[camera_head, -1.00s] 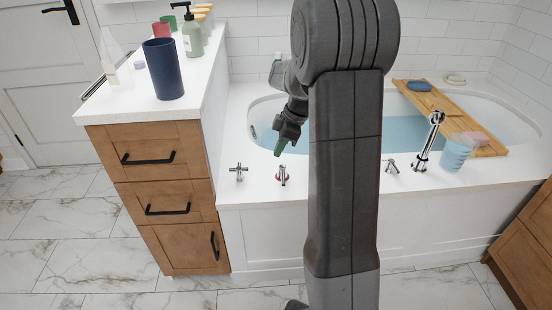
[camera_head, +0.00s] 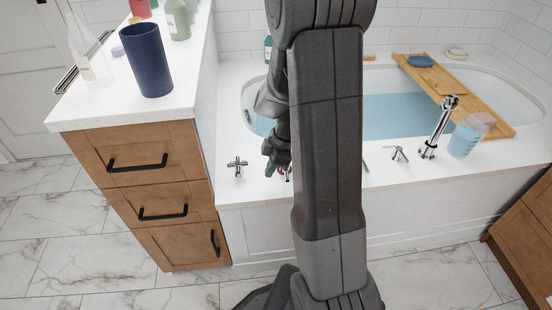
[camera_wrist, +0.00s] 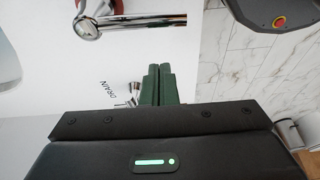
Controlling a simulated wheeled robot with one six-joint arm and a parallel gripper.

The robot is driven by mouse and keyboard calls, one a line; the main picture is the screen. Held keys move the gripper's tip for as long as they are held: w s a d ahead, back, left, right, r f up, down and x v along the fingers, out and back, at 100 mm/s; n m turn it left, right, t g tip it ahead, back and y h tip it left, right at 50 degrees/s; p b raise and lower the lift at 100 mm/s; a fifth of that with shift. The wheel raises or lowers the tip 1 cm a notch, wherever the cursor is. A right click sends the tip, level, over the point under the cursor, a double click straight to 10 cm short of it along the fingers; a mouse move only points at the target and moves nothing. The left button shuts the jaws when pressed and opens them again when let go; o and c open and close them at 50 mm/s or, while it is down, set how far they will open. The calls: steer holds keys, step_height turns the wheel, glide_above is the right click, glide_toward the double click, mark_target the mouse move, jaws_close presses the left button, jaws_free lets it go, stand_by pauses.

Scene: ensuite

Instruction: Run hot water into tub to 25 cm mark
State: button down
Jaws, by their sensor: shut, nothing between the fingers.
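The white tub (camera_head: 290,195) holds light blue water (camera_head: 400,115); I cannot make out a depth mark. On its front deck stand a chrome cross handle (camera_head: 237,167) at left, a red-marked tap handle (camera_head: 288,176) mostly hidden by my arm, another cross handle (camera_head: 399,154), and a tall chrome fixture (camera_head: 440,125). My gripper (camera_head: 272,167) is beside the red-marked handle, low over the deck; I cannot tell whether it touches. The wrist view shows its green fingers (camera_wrist: 158,84) shut and empty, near a small chrome fitting (camera_wrist: 133,94) and the word DRAIN. A larger chrome piece (camera_wrist: 85,25) lies beyond.
A wooden tray (camera_head: 455,95) spans the tub, with a blue item (camera_head: 420,61) on it. A wooden cabinet (camera_head: 150,195) at left carries a dark blue tumbler (camera_head: 147,60) and bottles. My arm blocks the middle.

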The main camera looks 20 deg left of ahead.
mark_target(286, 173)
steer(key=shift+x, duration=1.25)
steer(key=shift+w+d+r, duration=0.2)
steer(key=shift+w+d, duration=0.1)
steer(key=shift+d, duration=0.25)
steer(key=shift+w+d+r, duration=0.25)
steer(key=shift+w+d, duration=0.1)
steer(key=shift+d, duration=0.25)
steer(key=shift+w+d+r, duration=0.15)
steer(key=shift+w+d, duration=0.2)
steer(key=shift+d, duration=0.3)
steer(key=shift+w+d+b, duration=0.3)
steer(key=shift+d+b, duration=0.2)
steer(key=shift+b, duration=0.3)
steer(key=shift+r, duration=0.1)
